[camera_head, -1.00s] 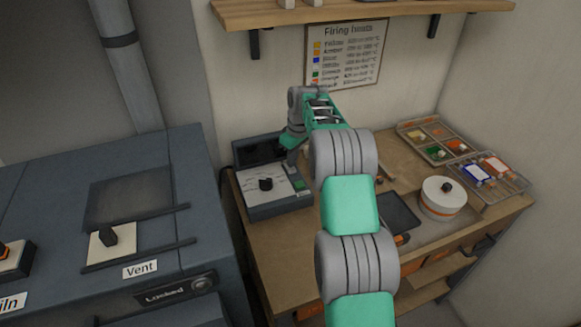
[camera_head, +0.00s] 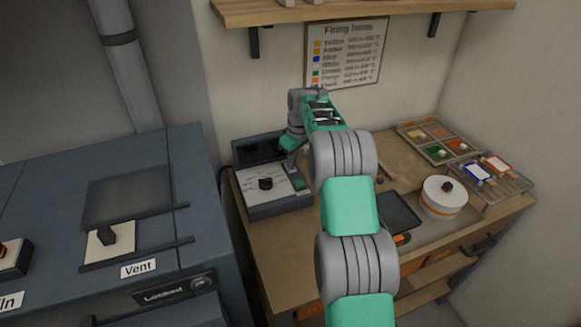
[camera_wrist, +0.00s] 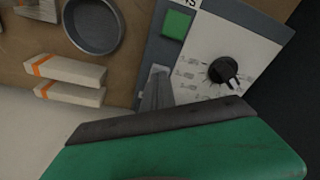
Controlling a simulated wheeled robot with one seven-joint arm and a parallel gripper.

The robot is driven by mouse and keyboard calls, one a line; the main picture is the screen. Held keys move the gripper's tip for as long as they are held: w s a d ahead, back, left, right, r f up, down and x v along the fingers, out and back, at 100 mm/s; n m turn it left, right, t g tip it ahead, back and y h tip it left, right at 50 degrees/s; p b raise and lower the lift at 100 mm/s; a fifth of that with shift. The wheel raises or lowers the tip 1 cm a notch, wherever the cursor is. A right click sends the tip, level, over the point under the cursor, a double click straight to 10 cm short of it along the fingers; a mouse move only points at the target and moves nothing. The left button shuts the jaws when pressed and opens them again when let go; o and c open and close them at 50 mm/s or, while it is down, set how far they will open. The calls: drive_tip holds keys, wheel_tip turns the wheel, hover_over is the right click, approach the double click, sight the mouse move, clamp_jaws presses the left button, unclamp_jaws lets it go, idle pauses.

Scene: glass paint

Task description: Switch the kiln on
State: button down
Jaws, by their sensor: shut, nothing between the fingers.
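The kiln (camera_head: 178,265) is the dark blue-grey box at the left of the head view. Its switch (camera_head: 10,257), dark with an orange part, is cut by the left edge above a partly visible label (camera_head: 10,301). On the bench stands a grey control box (camera_head: 280,207) with a black dial (camera_head: 266,183) and a green button (camera_head: 299,184). In the wrist view the dial (camera_wrist: 223,70) and button (camera_wrist: 177,24) show close up. My gripper (camera_wrist: 158,82) is shut and empty, over the box's edge beside the dial; contact cannot be told.
The kiln top carries a vent knob (camera_head: 107,233) and a "Locked" panel (camera_head: 172,292). The bench (camera_head: 275,245) holds a round white container (camera_head: 443,196), a dark tray (camera_head: 400,212) and colour trays (camera_head: 437,142). A shelf (camera_head: 360,10) hangs above.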

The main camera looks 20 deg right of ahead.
drive_tip(key=shift+f, duration=0.35)
drive_tip(key=shift+r, duration=0.1)
wheel_tip(320, 180, up, 4)
drive_tip(key=p, duration=0.2)
drive_tip(key=shift+r+p, duration=0.25)
drive_tip(key=shift+p, duration=0.1)
drive_tip(key=shift+r, duration=1.2)
